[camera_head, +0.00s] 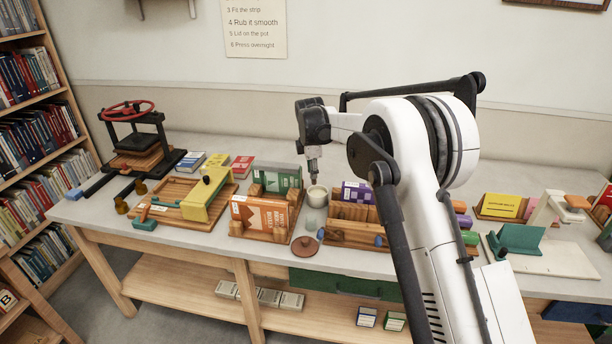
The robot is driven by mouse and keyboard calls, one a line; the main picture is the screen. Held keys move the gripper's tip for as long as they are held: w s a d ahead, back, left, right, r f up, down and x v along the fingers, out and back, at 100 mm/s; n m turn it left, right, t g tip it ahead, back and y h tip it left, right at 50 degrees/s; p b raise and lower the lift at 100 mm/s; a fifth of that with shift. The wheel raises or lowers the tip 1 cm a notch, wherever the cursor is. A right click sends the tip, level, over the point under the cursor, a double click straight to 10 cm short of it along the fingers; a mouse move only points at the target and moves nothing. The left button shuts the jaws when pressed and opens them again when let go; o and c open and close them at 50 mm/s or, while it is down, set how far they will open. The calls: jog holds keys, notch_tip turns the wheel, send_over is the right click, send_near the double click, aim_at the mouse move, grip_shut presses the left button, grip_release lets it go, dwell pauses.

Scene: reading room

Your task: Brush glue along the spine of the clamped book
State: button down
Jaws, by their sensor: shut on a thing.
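My gripper (313,152) points straight down over the pale glue pot (317,197), near the middle of the bench. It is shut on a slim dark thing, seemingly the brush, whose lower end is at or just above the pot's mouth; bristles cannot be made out. Left of the pot, an orange book (262,215) and a green book (283,179) stand in wooden holders (237,232). Which book is the clamped one, and its spine, I cannot tell clearly. A round brown lid (304,247) lies in front of the pot.
A small glass jar (310,223) stands just before the pot. A wooden rack (348,212) with a purple box is close on the right. My arm hides bench at right.

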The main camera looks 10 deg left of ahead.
aim_at(316, 182)
jog(key=w, duration=0.1)
jog(key=w+d, duration=0.1)
jog(key=shift+w+r+p, duration=0.1)
jog(key=shift+w+p, duration=0.25)
jog(key=shift+p, duration=0.05)
jog(key=shift+s+b+x, duration=0.15)
jog(key=shift+b+x, duration=0.15)
jog(key=shift+x, duration=0.7)
jog(key=shift+s+b+x, duration=0.2)
jog(key=shift+b+x, duration=0.05)
jog(key=shift+x, duration=0.8)
jog(key=shift+s+b+x, duration=0.15)
jog(key=shift+b+x, duration=0.15)
jog(key=shift+x, duration=0.7)
jog(key=shift+f+b, duration=0.65)
jog(key=shift+f, duration=0.05)
dwell(0.4)
jog(key=w+p+v, duration=0.1)
jog(key=p+v, duration=0.1)
jog(key=v, duration=0.4)
jog(key=shift+w+r, duration=0.25)
jog(key=shift+r, duration=0.35)
jog(key=shift+d, duration=0.1)
dwell(0.5)
